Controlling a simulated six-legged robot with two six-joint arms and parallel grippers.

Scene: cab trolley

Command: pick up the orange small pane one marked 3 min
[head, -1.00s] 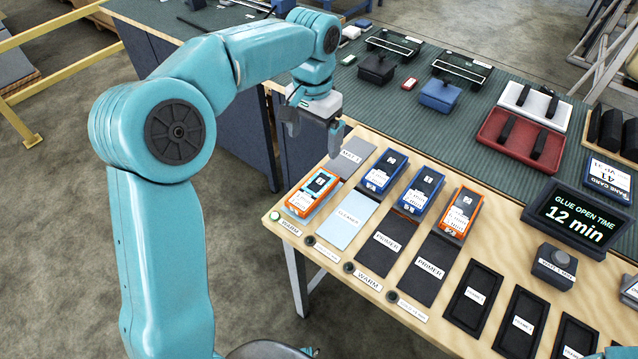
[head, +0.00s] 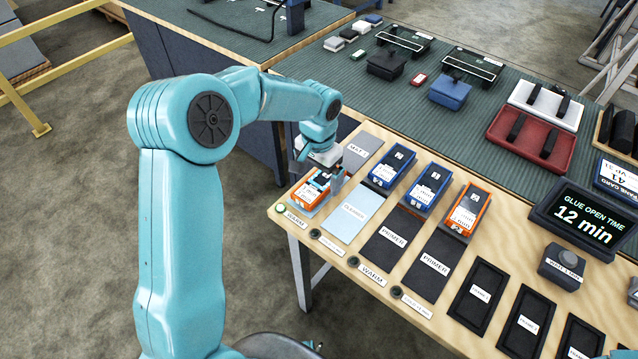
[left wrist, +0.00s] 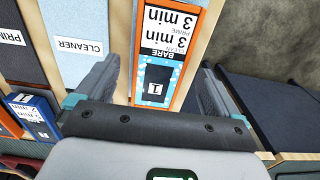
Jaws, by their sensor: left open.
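The orange small pane (head: 308,190) lies in the leftmost slot at the near left of the wooden bench. In the left wrist view the gripper (left wrist: 155,85) is open, with one finger on each side of the pane. Contact cannot be told. My right gripper is not in view.
Two blue panes (head: 390,166) (head: 427,188) and another orange pane (head: 466,208) lie in a row to the right. A light blue cleaner mat (head: 352,216) and black primer mats (head: 392,238) are close by. A "12 min" display (head: 582,216) stands at right.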

